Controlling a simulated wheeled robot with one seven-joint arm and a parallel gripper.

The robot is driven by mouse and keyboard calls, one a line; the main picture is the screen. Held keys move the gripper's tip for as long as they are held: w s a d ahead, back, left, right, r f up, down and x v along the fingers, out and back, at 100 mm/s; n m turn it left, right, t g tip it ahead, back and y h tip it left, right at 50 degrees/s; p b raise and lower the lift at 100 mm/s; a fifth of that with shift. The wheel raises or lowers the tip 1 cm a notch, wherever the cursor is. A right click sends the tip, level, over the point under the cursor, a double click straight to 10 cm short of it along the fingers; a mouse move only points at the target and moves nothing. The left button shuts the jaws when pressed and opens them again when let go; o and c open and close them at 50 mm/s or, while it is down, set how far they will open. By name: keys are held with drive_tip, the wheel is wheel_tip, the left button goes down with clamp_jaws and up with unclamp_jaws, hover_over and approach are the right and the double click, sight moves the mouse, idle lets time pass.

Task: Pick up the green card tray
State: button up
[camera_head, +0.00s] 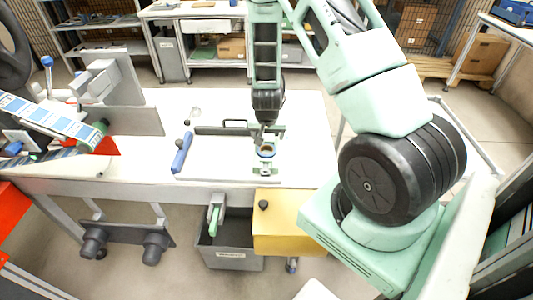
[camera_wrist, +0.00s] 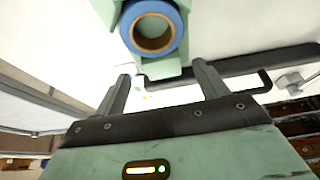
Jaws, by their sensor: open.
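The pale green card tray (camera_wrist: 178,58) is at the top of the wrist view, with a blue tape reel (camera_wrist: 153,27) with a brown core on it. In the head view the tray (camera_head: 266,170) lies on the white table near its front edge, and the reel (camera_head: 267,149) shows just behind. My gripper (camera_wrist: 165,74) is open, its two fingers pointing at the tray's near end. That end shows between the fingertips in the wrist view; I cannot tell whether they touch it. In the head view my gripper (camera_head: 268,138) is above the tray and partly hides it.
A dark bar with a black handle (camera_head: 235,123) is just behind the tray. A blue rod-like piece (camera_head: 182,153) lies to the left on the white table (camera_head: 305,125). A grey machine (camera_head: 130,95) stands further left. A yellow box (camera_head: 290,225) and grey bin (camera_head: 232,250) are below the front edge.

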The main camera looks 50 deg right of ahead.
sight(267, 139)
drive_tip(key=shift+x, duration=1.65)
drive_tip(key=shift+w, duration=0.15)
drive_tip(key=c, duration=1.2)
drive_tip(key=shift+r, duration=0.1)
